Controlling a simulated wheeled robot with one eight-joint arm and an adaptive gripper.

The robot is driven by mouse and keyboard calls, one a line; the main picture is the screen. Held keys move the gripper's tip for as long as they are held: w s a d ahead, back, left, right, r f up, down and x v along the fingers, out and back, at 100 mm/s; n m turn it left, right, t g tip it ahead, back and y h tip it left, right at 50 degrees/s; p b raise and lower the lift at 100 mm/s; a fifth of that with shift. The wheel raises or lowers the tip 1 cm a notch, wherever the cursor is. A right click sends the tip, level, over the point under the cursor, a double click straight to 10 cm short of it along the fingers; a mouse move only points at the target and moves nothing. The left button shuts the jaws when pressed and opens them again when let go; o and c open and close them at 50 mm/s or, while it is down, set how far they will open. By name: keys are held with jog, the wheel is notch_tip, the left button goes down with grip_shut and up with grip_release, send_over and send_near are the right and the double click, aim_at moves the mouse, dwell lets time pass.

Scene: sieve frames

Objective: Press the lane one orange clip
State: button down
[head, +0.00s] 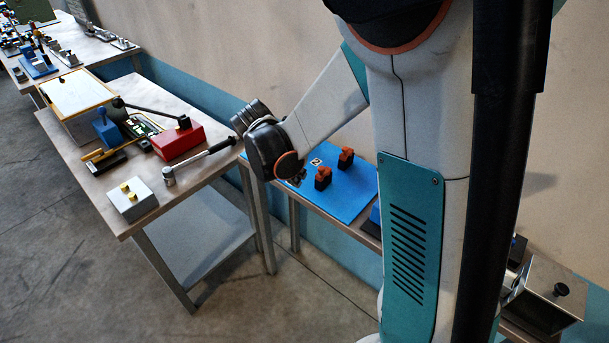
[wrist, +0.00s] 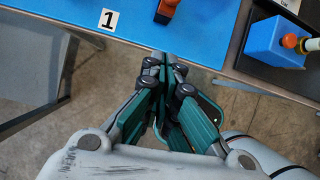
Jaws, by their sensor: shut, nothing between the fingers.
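In the wrist view, a white card printed with a black 1 (wrist: 109,19) lies on the blue board (wrist: 205,25). An orange clip (wrist: 168,10) shows just right of it, cut off by the top edge. My gripper (wrist: 163,58) is shut and empty; in the picture its fingertips lie below the clip, by the board's near edge, apart from the clip. In the head view, two orange clips on black bases, one nearer (head: 323,176) and one farther (head: 346,158), stand upright on the board (head: 345,200). My gripper (head: 297,181) is small and partly hidden by my wrist there.
A blue box (wrist: 275,42) with a yellow and orange piece on it stands right of the board in the wrist view. The left table in the head view carries a red box (head: 178,140) and a light box with yellow knobs (head: 132,200). Open floor lies between the tables.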

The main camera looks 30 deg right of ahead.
aim_at(323, 171)
dwell(0.3)
jog(key=b+x, duration=0.6)
jog(key=x, duration=0.4)
jog(key=shift+f+b, duration=0.3)
jog(key=shift+b, duration=0.05)
jog(key=d+r+p, duration=0.1)
jog(key=w+r+p, duration=0.1)
jog(key=r, duration=0.1)
jog(key=shift+d+p, duration=0.35)
jog(key=shift+d, duration=0.05)
jog(key=shift+w+d+r, duration=0.1)
jog(key=shift+d+r, duration=0.15)
jog(key=shift+r, duration=0.05)
